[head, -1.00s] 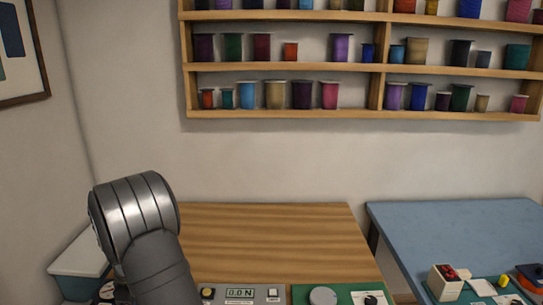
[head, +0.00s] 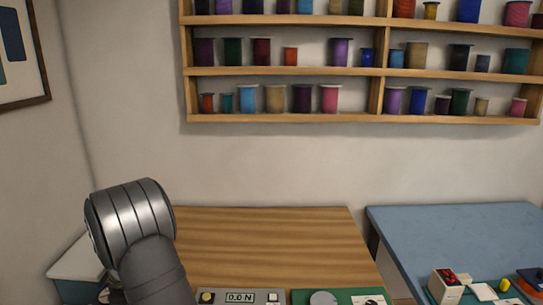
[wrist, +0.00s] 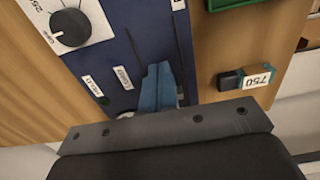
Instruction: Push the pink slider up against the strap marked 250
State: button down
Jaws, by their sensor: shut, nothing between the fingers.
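No pink slider can be made out in either view. In the wrist view my gripper (wrist: 160,72) shows as blue fingers closed together with nothing between them. They are over a dark blue panel (wrist: 140,25), close to a thin dark slot; whether they touch it I cannot tell. A white tag marked 750 (wrist: 257,78) is at the right, beside a black piece on a green-edged block. Part of a number, like 25, shows at the top left beside a dial; I see no strap clearly marked 250. In the head view my gripper is out of sight.
A black dial (wrist: 70,27) on a white plate and small white labels (wrist: 123,77) are on the panel. In the head view, a grey box (head: 240,297) reads 0.0 N beside a green board (head: 377,293). The wooden tabletop (head: 265,240) behind is clear. Spool shelves (head: 290,118) hang above.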

jog(key=shift+d, duration=0.4)
notch_tip(320, 180, up, 11)
dwell(0.5)
jog(key=shift+f, duration=0.1)
notch_tip(320, 180, down, 11)
jog(key=shift+a+r, duration=0.1)
dwell(0.6)
